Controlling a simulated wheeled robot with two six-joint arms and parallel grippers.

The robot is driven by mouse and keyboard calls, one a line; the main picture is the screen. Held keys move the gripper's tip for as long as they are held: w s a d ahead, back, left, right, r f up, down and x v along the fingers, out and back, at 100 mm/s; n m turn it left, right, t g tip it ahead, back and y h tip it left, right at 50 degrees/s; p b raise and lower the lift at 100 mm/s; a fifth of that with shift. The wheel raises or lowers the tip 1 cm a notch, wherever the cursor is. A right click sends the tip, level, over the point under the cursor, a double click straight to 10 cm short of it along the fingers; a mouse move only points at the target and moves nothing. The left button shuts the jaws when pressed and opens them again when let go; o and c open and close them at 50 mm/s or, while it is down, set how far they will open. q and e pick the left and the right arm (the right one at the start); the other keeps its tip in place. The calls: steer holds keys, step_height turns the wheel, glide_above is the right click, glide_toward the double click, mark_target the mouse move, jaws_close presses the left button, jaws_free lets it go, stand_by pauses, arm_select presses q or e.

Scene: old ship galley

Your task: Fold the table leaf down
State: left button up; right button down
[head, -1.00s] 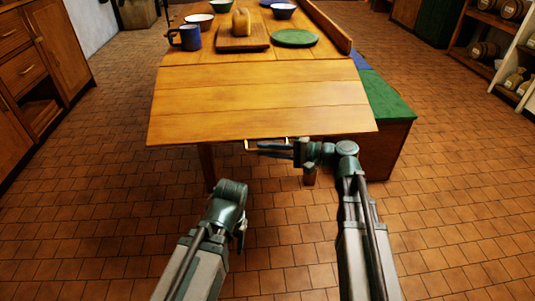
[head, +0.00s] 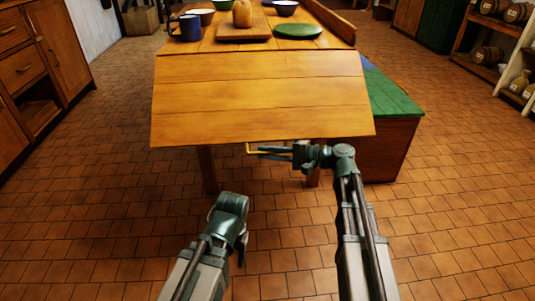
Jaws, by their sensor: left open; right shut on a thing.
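The table leaf (head: 262,98) is the wooden flap at the near end of the table (head: 213,47). It slopes down toward me from its hinge line, and its near edge hangs lower than the tabletop. My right gripper (head: 266,151) is just under the near edge, pointing left, shut on a thin brass-coloured bar (head: 248,149). Most of the bar is hidden by the fingers and the leaf. My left gripper (head: 242,251) is open and empty, low in front of the table, apart from the leaf; its fingers are largely hidden behind its wrist.
On the tabletop stand a blue mug (head: 187,28), a board (head: 244,30) with bread (head: 242,13), a green plate (head: 298,31) and bowls. A green-topped bench (head: 390,95) stands close on the right. Cabinets (head: 60,45) line the left. The tiled floor in front is clear.

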steer(key=c, duration=0.9)
jaws_free()
steer(key=shift+p+v, duration=0.9)
steer(key=shift+v, duration=6.05)
steer(key=shift+c, duration=0.2)
